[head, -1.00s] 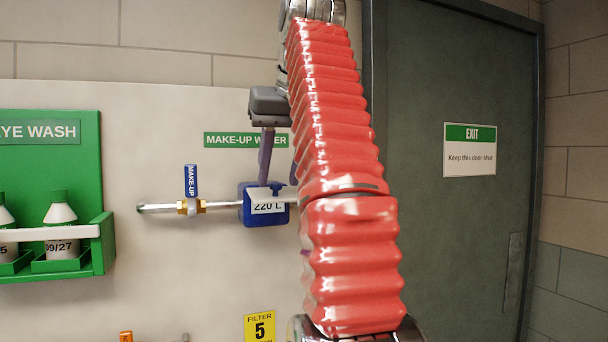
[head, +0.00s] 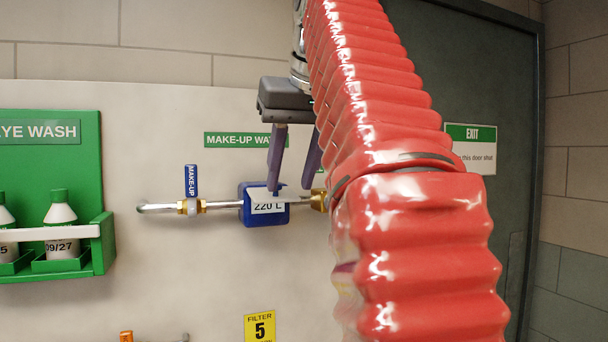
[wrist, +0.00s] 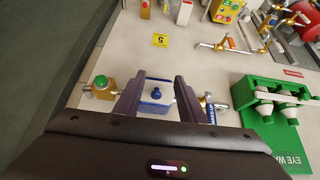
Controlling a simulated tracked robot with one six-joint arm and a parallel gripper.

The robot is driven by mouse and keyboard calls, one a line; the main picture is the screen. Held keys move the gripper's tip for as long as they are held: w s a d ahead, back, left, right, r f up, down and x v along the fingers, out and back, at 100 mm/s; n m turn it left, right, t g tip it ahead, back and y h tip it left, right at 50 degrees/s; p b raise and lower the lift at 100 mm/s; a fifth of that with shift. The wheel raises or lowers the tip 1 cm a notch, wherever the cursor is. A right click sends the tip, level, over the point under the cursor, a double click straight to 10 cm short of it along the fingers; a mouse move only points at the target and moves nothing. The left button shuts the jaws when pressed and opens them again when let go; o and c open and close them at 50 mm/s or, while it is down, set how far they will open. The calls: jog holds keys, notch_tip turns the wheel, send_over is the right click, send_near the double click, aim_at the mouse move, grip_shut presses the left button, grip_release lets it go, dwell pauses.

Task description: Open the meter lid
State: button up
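The blue meter box (head: 252,212) sits in the make-up water pipe, with a white "220 L" label plate (head: 266,207) at its front. In the wrist view its lid shows as a pale top with a blue knob (wrist: 156,93) and blue edges. My gripper (head: 291,188) is open, its two purple fingers pointing down just above the meter. One fingertip overlaps the label plate in the head view; contact cannot be told. In the wrist view the fingers of my gripper (wrist: 160,80) lie either side of the lid, with nothing between them held. The lid looks shut.
A brass valve with a blue MAKE-UP tag (head: 191,180) is left of the meter. A brass fitting (head: 319,200) is to its right, with a green-topped one (wrist: 101,85) in the wrist view. The green eye wash station (head: 98,160) stands left.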

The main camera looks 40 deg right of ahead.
jog(key=shift+s+a, duration=0.3)
jog(key=shift+s, duration=0.5)
jog(key=shift+s+a, duration=0.3)
jog(key=shift+s, duration=0.55)
jog(key=shift+s+a, duration=0.3)
jog(key=shift+s, duration=0.5)
jog(key=shift+c, duration=0.6)
